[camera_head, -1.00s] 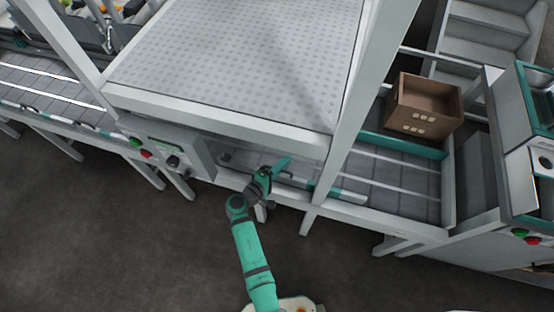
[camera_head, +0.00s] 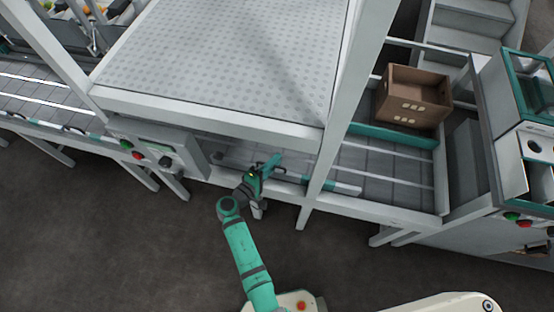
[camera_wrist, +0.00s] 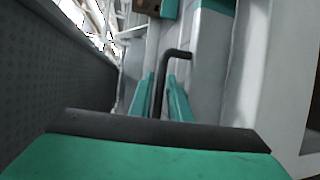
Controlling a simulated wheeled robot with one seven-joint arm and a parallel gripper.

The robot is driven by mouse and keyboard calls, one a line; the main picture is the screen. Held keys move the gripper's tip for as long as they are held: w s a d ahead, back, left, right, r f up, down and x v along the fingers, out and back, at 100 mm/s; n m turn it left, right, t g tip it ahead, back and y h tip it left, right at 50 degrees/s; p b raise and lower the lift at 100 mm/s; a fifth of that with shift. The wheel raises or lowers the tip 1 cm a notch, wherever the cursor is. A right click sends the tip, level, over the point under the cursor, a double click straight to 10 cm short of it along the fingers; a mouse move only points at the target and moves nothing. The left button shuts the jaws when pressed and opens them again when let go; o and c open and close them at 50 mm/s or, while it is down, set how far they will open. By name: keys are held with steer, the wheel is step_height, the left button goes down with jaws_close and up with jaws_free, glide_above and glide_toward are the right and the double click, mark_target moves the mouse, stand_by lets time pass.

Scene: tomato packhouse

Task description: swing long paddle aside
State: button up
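The long paddle (camera_head: 343,187) is a thin teal-and-white bar lying low along the near side of the belt, partly behind a white post. A dark bent rod, which looks like its handle, shows in the wrist view (camera_wrist: 161,88). My gripper (camera_head: 272,163) is at the paddle's left end, under the perforated deck. In the wrist view, its two teal fingers (camera_wrist: 163,98) stand apart on either side of the rod, with a gap visible to the right finger. The paddle's left end is hidden by my gripper.
A perforated deck (camera_head: 235,60) stands above the gripper. A white post (camera_head: 335,120) crosses in front of the paddle. A brown crate (camera_head: 412,97) sits at the belt's right. A control box with buttons (camera_head: 150,152) is to the left. The floor in front is clear.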

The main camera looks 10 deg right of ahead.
steer(key=v, duration=0.9)
steer(key=shift+s+f, duration=0.15)
steer(key=s+a+f+m+y, duration=0.1)
steer(key=s+a+f+y, duration=0.3)
steer(key=s, duration=0.6)
steer(key=s+f+m+y, duration=0.1)
steer(key=s+f+y, duration=0.2)
steer(key=s+y, duration=0.45)
steer(key=s+d+r+m+t, duration=0.1)
steer(key=s+r, duration=0.5)
steer(key=r, duration=0.6)
steer(key=s+d+r+m+t, duration=0.1)
steer(key=s+r+m+t, duration=0.3)
steer(key=r, duration=0.8)
steer(key=shift+s+d+r+m, duration=0.25)
steer(key=shift+s+r+m, duration=0.15)
steer(key=shift+s+m, duration=0.65)
steer(key=shift+w+y, duration=0.1)
steer(key=shift+y, duration=0.15)
